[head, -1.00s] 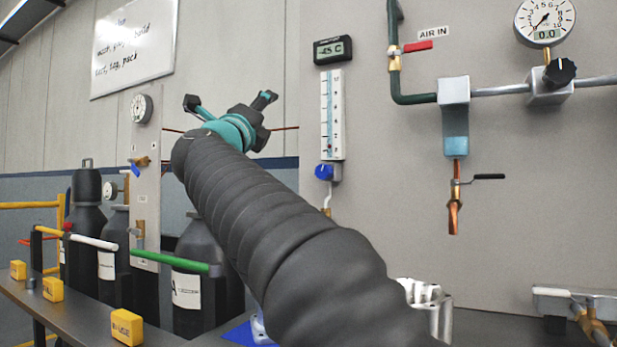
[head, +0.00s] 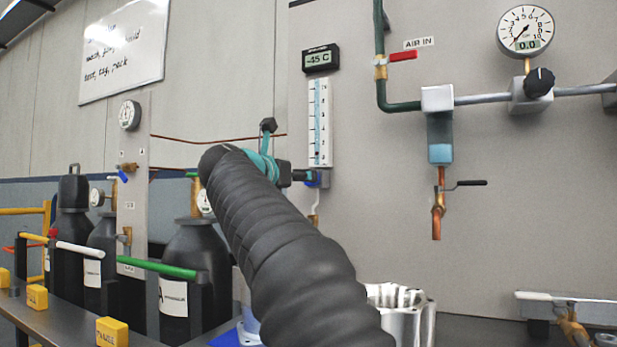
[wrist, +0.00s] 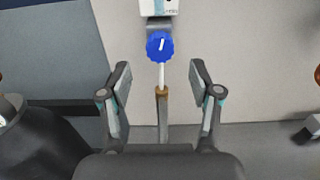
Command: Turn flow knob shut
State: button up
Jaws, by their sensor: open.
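The blue flow knob (wrist: 160,46) sits at the foot of the white flow meter (wrist: 158,7) in the wrist view, with a short white pointer mark that is nearly upright. In the head view the flow meter (head: 319,120) hangs on the grey panel, and only a bit of the blue knob (head: 324,180) shows behind my gripper (head: 287,151). In the wrist view my gripper (wrist: 160,80) is open, with nothing between its fingers. The knob lies beyond the fingertips, centred between them sideways and higher in the picture.
A brass fitting and thin tube (wrist: 162,98) run below the knob. A red-handled valve (head: 402,55) and a gauge (head: 525,31) are to the right. Dark gas cylinders (head: 203,255) stand left; a machined housing (head: 402,306) is below.

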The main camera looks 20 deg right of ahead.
jog(key=shift+p+x, duration=0.4)
jog(key=shift+x, duration=2.75)
jog(key=c, duration=1.1)
jog(key=n+p, duration=0.2)
jog(key=p, duration=0.1)
jog(key=shift+r+n, duration=0.2)
jog(key=shift+n, duration=0.2)
jog(key=shift+c, duration=0.2)
jog(key=shift+f, duration=0.15)
jog(key=o, duration=1.1)
jog(key=shift+o, duration=0.2)
